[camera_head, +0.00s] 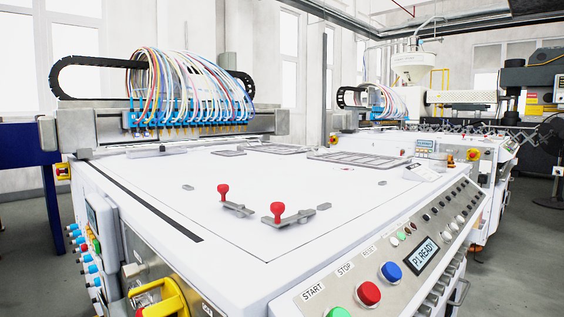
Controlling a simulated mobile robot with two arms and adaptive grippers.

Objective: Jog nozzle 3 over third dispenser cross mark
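The nozzle gantry (180,127) spans the back of a white machine table. It carries a row of blue nozzles (190,110) with multicoloured hoses looping above. I cannot tell which nozzle is number 3. No dispenser cross mark can be made out clearly on the table top (240,172). The slanted control panel (400,245) on the right has labels START, STOP and RESET, a red button (368,293), a blue button (391,271), a green button (339,313) cut by the lower edge, and a display (423,254) that seems to read "P1 READY". Neither gripper is in view.
Two red-knobbed clamps (223,190) (277,211) stand on the table. Flat grey frames (358,159) lie towards the back. A yellow part (165,302) shows at the lower left. A second similar machine (425,145) stands behind. Grey floor (525,240) is free at right.

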